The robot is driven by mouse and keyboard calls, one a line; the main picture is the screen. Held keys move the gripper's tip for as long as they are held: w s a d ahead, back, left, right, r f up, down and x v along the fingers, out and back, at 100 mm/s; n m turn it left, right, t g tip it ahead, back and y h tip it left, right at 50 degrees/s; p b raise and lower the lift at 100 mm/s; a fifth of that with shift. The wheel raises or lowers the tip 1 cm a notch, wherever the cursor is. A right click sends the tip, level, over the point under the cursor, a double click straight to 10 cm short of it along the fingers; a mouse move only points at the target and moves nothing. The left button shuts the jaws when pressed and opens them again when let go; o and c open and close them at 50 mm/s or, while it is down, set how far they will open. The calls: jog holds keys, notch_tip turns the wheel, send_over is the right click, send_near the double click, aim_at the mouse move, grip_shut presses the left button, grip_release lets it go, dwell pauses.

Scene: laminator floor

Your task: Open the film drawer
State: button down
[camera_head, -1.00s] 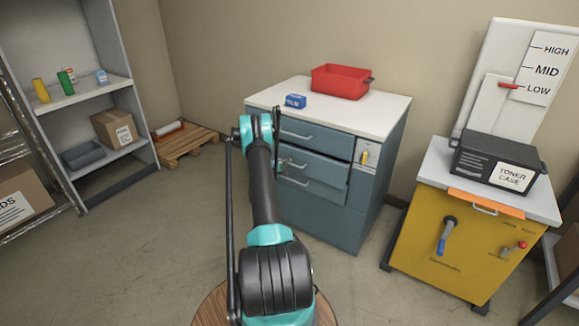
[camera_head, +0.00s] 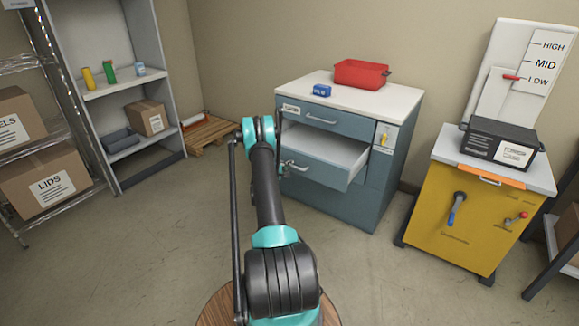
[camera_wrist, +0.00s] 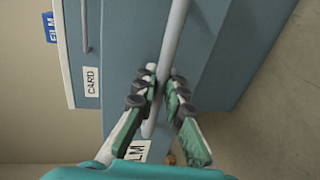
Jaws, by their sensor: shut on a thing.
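The film drawer (camera_head: 325,178) is the middle drawer of the blue-grey cabinet (camera_head: 345,207). It stands well out from the cabinet, with its pale inside showing. Its label (camera_wrist: 137,151) is partly hidden in the wrist view and reads "LM". My gripper (camera_wrist: 160,76) has its fingers on either side of the drawer's bar handle (camera_wrist: 172,45) and is shut on it. In the head view my gripper (camera_head: 284,166) is at the left end of the handle, partly hidden by my arm. The top drawer (camera_head: 325,118), labelled "CARD" (camera_wrist: 92,81), is closed.
A blue box (camera_head: 321,90) and a red bin (camera_head: 360,73) sit on the cabinet top. A yellow machine (camera_head: 455,215) with a black case (camera_head: 502,145) stands right. Shelves (camera_head: 120,88) and a pallet (camera_head: 210,130) are left. The floor before the cabinet is clear.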

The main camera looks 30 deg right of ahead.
jog(key=shift+a, duration=0.15)
jog(key=c, duration=1.6)
grip_release()
jog(key=v, duration=0.7)
jog(key=shift+s+a, duration=0.15)
jog(key=shift+a, duration=0.05)
